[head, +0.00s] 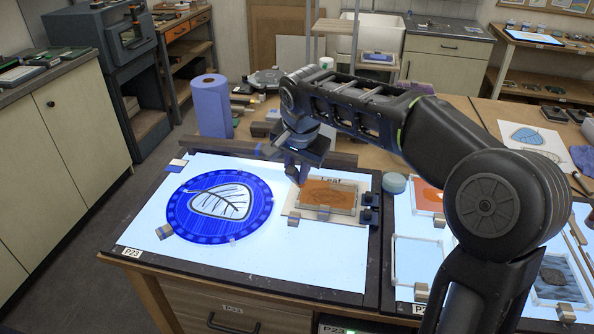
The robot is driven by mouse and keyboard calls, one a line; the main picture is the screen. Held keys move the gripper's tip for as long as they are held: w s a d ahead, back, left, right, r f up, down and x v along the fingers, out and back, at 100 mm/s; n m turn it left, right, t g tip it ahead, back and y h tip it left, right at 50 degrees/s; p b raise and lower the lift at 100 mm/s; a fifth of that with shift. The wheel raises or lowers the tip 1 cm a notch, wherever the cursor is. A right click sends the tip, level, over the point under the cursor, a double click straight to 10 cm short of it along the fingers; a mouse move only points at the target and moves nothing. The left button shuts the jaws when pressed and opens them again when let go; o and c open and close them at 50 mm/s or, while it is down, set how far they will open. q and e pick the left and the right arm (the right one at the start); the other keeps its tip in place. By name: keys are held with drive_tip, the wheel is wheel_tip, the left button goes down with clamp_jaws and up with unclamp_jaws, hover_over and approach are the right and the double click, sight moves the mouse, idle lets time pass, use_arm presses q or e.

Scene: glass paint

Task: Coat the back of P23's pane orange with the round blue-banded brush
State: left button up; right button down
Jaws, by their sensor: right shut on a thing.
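On the light table tagged P23 (132,252), a small framed pane (328,194) lies on a pale board under the word "Leaf". Orange shows over much of it. A round blue pane with a white leaf (220,201) lies to its left. My right gripper (297,172) reaches in from the right and hangs over the upper left of the small pane. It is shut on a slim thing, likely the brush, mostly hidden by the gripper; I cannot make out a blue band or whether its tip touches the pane. My left gripper is out of view.
A blue paper roll (211,106) stands behind the light table. A round pale-green-lidded pot (394,183) stands right of the pane. More framed panes (418,262) lie on the right-hand panel, partly behind my right arm.

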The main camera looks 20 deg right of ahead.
drive_tip(key=shift+d, duration=0.1)
drive_tip(key=d+p, duration=0.1)
drive_tip(key=d, duration=0.7)
drive_tip(key=shift+f, duration=0.1)
idle(0.5)
drive_tip(key=shift+f+b, duration=0.3)
drive_tip(key=shift+f, duration=0.25)
idle(0.5)
drive_tip(key=shift+s+d+b, duration=0.55)
drive_tip(key=shift+s+d, duration=0.4)
drive_tip(key=shift+d, duration=0.15)
drive_tip(key=shift+f, duration=0.1)
